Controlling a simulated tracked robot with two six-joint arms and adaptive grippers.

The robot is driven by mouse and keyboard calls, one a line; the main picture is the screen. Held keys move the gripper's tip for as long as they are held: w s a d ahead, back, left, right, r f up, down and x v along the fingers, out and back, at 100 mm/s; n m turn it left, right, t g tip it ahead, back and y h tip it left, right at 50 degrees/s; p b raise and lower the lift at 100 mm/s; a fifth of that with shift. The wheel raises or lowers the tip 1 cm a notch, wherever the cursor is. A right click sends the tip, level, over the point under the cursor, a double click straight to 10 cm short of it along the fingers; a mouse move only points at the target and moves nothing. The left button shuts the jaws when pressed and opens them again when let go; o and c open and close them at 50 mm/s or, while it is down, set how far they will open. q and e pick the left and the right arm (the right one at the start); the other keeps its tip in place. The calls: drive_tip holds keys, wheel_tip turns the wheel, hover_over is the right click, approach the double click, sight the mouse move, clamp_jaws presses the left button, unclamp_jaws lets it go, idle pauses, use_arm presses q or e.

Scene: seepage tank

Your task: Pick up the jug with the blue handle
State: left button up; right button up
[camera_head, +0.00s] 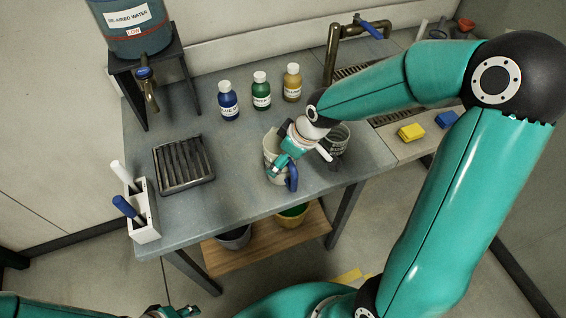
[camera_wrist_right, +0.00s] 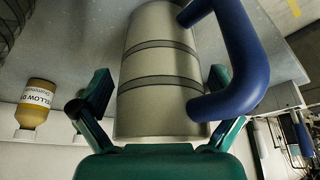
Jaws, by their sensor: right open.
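The jug with the blue handle (camera_head: 270,146) stands on the grey bench, partly hidden behind my right gripper (camera_head: 283,161) in the head view. In the right wrist view the jug (camera_wrist_right: 160,75) is pale with two grey bands, and its blue handle (camera_wrist_right: 242,50) is on the right. My right gripper (camera_wrist_right: 160,85) is open, with one finger on each side of the jug body. Small gaps show between the fingers and the jug. My left gripper (camera_head: 178,312) is only partly in view at the bottom edge, away from the bench.
A grey vessel (camera_head: 337,137) stands close right of the jug. Blue (camera_head: 228,102), green (camera_head: 261,92) and yellow (camera_head: 292,83) bottles stand behind. A slotted rack (camera_head: 184,164) and a white pen holder (camera_head: 146,212) are left. The bench between rack and jug is clear.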

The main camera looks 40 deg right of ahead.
drive_tip(key=shift+w+f, duration=0.1)
drive_tip(key=shift+f, duration=0.1)
drive_tip(key=c, duration=1)
drive_tip(key=shift+r, duration=0.1)
